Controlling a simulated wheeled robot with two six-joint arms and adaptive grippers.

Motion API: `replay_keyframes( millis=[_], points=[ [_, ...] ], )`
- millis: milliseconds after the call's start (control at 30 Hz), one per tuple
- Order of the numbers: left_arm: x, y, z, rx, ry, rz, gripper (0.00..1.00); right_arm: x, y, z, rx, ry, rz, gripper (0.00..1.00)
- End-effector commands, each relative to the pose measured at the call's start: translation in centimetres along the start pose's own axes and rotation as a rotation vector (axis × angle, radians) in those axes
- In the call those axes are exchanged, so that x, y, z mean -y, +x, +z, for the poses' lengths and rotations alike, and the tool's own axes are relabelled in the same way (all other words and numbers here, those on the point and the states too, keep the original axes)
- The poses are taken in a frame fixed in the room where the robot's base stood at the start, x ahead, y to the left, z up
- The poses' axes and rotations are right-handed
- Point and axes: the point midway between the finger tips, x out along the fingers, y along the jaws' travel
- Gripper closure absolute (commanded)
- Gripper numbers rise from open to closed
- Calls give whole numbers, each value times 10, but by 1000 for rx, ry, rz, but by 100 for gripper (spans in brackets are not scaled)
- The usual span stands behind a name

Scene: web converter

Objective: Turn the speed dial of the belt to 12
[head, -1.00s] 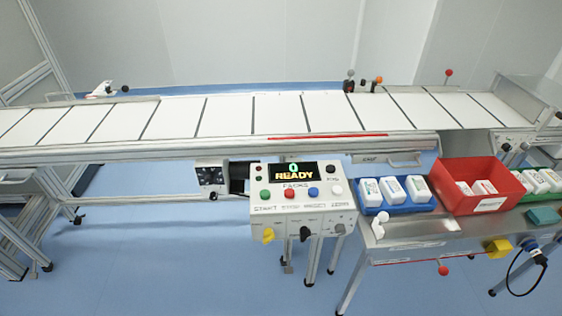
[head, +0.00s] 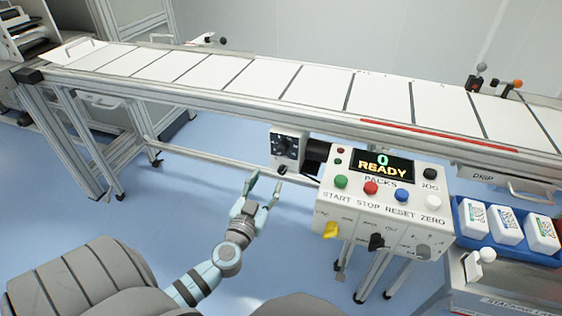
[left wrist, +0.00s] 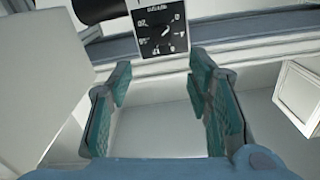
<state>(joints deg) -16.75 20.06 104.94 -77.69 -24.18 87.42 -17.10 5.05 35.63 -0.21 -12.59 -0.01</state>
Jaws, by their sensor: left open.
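The speed dial box (head: 287,150) is a small white box with a black scale plate and knob, hung under the belt's front rail. In the left wrist view, its dial (left wrist: 160,30) is ahead of the fingers, at the top middle; its small numbers are hard to read. My left gripper (head: 266,182) is open and empty, below and a little left of the dial box in the head view. In the left wrist view, its two teal-padded fingers (left wrist: 160,75) stand apart, with nothing between them. The belt (head: 320,92) runs across the picture. My right gripper is not in view.
The control box (head: 380,195), right of the dial, shows "0 READY" and has several coloured buttons. A blue tray (head: 505,240) with white packs is at the right. Frame legs (head: 90,135) stand at the left. The floor below the dial is clear.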

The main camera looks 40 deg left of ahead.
Motion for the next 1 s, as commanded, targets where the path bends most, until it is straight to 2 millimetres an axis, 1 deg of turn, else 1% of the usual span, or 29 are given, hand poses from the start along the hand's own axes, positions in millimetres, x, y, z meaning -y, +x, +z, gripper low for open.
replay_keyframes(
  millis=[33, 100, 167, 300, 400, 500, 633, 867, 967, 1000],
  points=[
    [1, 9, -4, -1, 0, -2, 54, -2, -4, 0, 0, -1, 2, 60],
    [2, 25, -4, 1, 1, -4, 54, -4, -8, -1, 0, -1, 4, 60],
    [2, 42, -4, 1, 0, -5, 54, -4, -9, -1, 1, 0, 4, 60],
    [3, 84, -2, 3, 0, -6, 54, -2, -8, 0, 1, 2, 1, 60],
    [3, 107, -1, 5, 0, -6, 54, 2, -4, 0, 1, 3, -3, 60],
    [3, 123, 1, 5, 0, -5, 54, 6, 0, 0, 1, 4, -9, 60],
    [3, 133, 1, 7, 0, -5, 54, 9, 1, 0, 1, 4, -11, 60],
    [4, 134, 0, 7, 0, -5, 54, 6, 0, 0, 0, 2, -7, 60],
    [4, 134, 0, 7, 0, -5, 69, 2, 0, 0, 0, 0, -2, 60],
    [4, 134, 0, 7, 0, -5, 75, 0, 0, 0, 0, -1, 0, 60]
  ],
)
